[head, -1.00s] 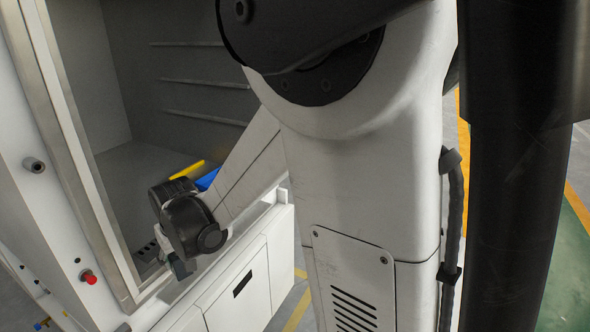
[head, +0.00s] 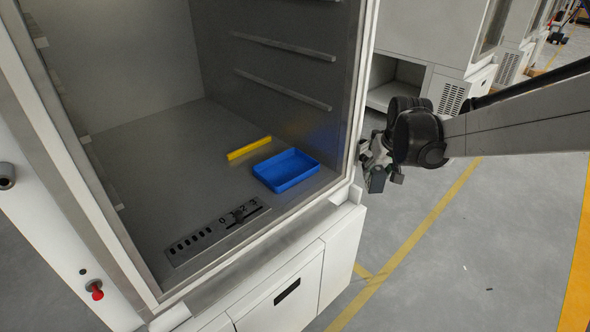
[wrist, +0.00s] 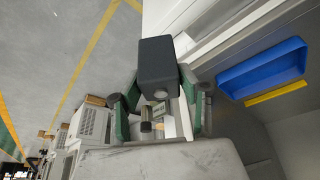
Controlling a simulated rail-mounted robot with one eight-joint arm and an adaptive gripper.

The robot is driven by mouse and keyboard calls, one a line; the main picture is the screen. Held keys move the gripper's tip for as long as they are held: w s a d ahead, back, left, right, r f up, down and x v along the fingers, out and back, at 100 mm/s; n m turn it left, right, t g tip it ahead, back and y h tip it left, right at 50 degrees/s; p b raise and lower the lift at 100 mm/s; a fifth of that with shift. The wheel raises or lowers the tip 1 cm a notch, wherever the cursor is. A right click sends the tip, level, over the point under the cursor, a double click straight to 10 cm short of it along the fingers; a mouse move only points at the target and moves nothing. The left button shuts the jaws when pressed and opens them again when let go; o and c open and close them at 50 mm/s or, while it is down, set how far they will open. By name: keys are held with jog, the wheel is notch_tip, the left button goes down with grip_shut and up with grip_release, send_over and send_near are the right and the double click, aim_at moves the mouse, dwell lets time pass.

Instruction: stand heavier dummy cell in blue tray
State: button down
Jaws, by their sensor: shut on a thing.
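The blue tray (head: 287,184) lies on the chamber floor near its right front, and looks empty. It also shows at the upper right of the wrist view (wrist: 229,87). My gripper (head: 375,168) is outside the chamber, to the right of its front frame and apart from the tray. In the wrist view my gripper (wrist: 160,98) is shut on a dark grey block-shaped dummy cell (wrist: 158,62). The held cell is small and dark in the head view (head: 376,181). No second cell can be made out, and the frames do not show which is heavier.
A yellow bar (head: 249,148) lies behind the tray. A slotted metal plate (head: 205,240) with a numbered scale sits at the chamber's front. The right door frame (head: 353,110) stands between my gripper and the tray. The chamber floor left of the tray is clear.

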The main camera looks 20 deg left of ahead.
jog(key=s+a+r+n+g+y+p, duration=0.1)
jog(key=a+r+n, duration=0.25)
jog(key=a, duration=1.45)
jog(key=s+a+r+n+g+y+p, duration=0.1)
jog(key=a+r+n, duration=0.25)
jog(key=a, duration=1.55)
jog(key=p, duration=0.1)
send_over(286, 172)
notch_tip(286, 172, down, 8)
jog(key=shift+f, duration=1.9)
jog(key=shift+f, duration=0.2)
jog(key=c, duration=1.2)
grip_release()
jog(key=shift+o, duration=0.2)
jog(key=shift+r, duration=0.2)
